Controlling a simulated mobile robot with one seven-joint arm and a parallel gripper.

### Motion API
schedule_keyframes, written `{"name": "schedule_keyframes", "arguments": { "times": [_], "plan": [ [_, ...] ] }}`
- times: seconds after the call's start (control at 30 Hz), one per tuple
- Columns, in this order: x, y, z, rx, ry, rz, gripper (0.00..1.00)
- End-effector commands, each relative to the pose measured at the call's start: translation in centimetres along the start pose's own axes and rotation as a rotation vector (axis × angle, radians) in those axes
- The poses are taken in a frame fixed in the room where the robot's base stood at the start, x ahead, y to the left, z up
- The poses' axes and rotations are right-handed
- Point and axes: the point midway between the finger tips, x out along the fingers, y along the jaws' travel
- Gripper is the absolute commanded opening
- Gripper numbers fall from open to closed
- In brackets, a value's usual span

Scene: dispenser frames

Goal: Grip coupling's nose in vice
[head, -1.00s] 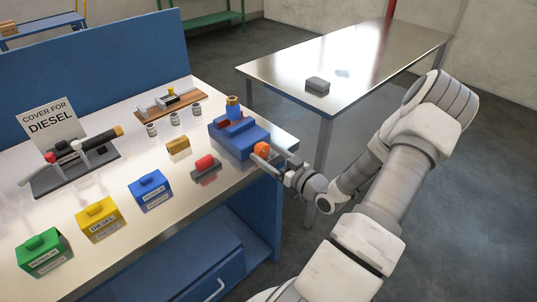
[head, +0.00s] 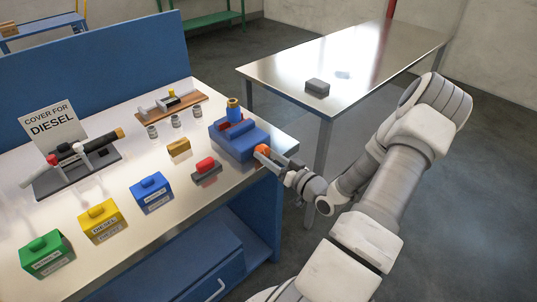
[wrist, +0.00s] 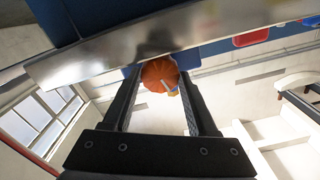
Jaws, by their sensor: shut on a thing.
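The blue vice (head: 240,142) stands at the right corner of the bench, with red parts near its jaws. My gripper (head: 266,156) is at the near right side of the vice, just past the bench edge, shut on an orange knob (head: 261,150). In the wrist view the round orange knob (wrist: 158,72) sits between the fingertips of my gripper (wrist: 160,88). The coupling is not clearly visible there.
Blue (head: 151,195), yellow (head: 101,221) and green (head: 46,255) boxes line the bench front. A red-topped block (head: 206,167) and a brass block (head: 179,147) lie left of the vice. A fixture (head: 78,175) stands by the diesel sign (head: 52,124). A steel table (head: 370,60) stands behind.

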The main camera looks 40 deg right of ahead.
Motion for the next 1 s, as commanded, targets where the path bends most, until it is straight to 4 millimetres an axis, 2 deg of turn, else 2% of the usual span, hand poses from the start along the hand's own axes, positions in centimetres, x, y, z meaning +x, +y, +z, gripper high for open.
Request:
{"name": "schedule_keyframes", "arguments": {
  "times": [0.2, 0.53, 0.57, 0.6, 0.7, 1.0],
  "plan": [
    [-0.02, 0.00, -0.02, 0.122, -0.001, 0.000, 0.03],
    [-0.03, 0.03, 0.05, 0.134, -0.001, 0.000, 0.03],
    [-0.03, 0.03, 0.06, 0.134, -0.001, 0.000, 0.62],
    [-0.03, 0.03, 0.06, 0.134, -0.001, 0.000, 0.69],
    [-0.03, 0.02, 0.05, 0.134, 0.000, 0.000, 0.87],
    [-0.02, 0.06, 0.07, 0.127, -0.001, 0.001, 0.89]
  ]
}}
